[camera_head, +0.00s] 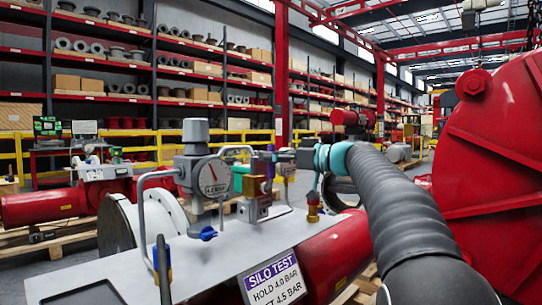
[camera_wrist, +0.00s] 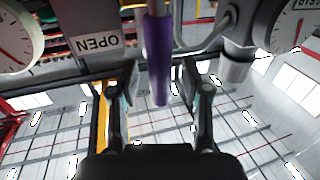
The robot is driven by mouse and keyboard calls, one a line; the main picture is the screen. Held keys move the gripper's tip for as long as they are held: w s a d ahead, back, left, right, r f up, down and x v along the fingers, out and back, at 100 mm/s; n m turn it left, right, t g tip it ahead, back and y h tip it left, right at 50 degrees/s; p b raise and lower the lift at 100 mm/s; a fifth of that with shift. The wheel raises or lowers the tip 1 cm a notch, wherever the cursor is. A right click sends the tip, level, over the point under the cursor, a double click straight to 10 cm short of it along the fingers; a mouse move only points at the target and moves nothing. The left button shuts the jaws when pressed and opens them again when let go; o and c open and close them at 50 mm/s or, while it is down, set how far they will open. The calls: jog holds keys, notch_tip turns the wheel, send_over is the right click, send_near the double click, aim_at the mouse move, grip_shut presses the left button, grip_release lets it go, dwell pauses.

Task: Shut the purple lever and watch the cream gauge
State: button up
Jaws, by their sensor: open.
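The purple lever (camera_wrist: 158,55) hangs down from the top of the wrist view, which looks turned over. My gripper (camera_wrist: 158,82) is open, with one finger on each side of the lever and a gap showing on both sides. A pale round gauge (camera_wrist: 14,42) with a red needle is cut off at the left edge. Another pale gauge (camera_wrist: 294,28) is at the upper right. In the head view, a pale gauge (camera_head: 213,177) faces out from a grey regulator. I cannot tell which one is the cream gauge. My gripper is not clearly visible in the head view.
An upside-down OPEN label (camera_wrist: 97,43) sits beside the lever. A grey bent pipe (camera_wrist: 205,38) is close on its right. The head view shows a blue handle (camera_head: 207,233), a brass fitting (camera_head: 313,208), a SILO TEST sign (camera_head: 272,278) and a large red housing (camera_head: 490,150) at right.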

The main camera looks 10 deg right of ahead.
jog(key=shift+w+a, duration=0.15)
jog(key=shift+a, duration=0.1)
grip_shut()
jog(key=shift+d, duration=0.15)
